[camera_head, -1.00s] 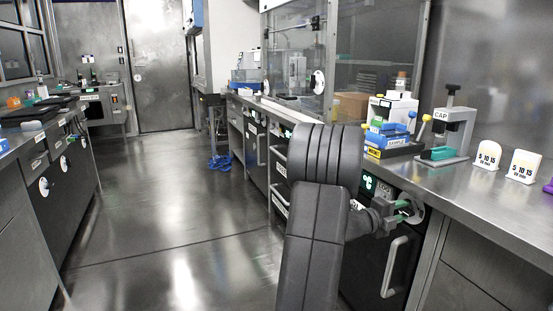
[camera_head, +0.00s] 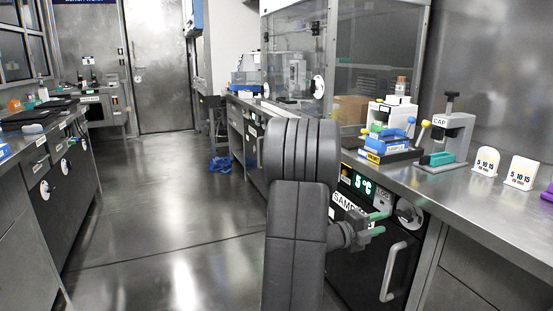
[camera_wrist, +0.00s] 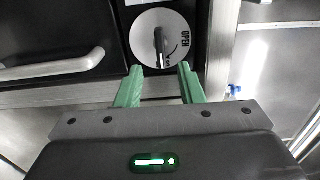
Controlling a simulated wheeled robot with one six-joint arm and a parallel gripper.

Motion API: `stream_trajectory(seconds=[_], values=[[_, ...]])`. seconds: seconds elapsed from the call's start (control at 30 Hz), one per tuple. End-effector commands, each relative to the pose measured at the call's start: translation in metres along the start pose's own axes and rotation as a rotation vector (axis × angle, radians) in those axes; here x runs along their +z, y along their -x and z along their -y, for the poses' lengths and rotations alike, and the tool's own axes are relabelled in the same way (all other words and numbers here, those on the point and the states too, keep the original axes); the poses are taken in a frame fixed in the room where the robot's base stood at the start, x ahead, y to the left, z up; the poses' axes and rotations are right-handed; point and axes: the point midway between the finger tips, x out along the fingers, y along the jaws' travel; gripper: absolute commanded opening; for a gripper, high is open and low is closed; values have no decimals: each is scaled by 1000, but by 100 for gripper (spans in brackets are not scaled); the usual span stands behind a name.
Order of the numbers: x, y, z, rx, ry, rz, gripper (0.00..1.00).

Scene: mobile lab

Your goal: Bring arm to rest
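My gripper (camera_head: 378,222) is in front of the black cabinet under the right-hand bench, its green fingers apart with nothing between them. In the wrist view my gripper (camera_wrist: 160,82) shows open, its two fingers pointing toward a round white dial (camera_wrist: 161,38) marked OPEN with a dark handle. The fingertips look close to the dial's lower edge; I cannot tell the exact gap. The dial (camera_head: 408,213) shows just right of the fingers in the head view. My dark arm hides part of the cabinet fronts.
The cabinet door has a bar handle (camera_head: 394,270) and a green display (camera_head: 361,184). The bench top (camera_head: 450,190) carries a cap device (camera_head: 449,140), a blue sample block (camera_head: 390,147) and white timers (camera_head: 521,172). The floor (camera_head: 165,215) to the left is clear.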

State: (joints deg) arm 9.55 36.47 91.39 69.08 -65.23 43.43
Motion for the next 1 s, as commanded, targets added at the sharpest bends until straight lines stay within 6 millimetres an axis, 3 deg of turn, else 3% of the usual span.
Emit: stream_trajectory(seconds=[0.43, 0.53, 1.0], values=[[-1, -92, -2, -3, 0, -3, 35], [0, -92, 6, 0, 67, 1, 35], [0, -91, 6, 0, 392, 1, 35]])
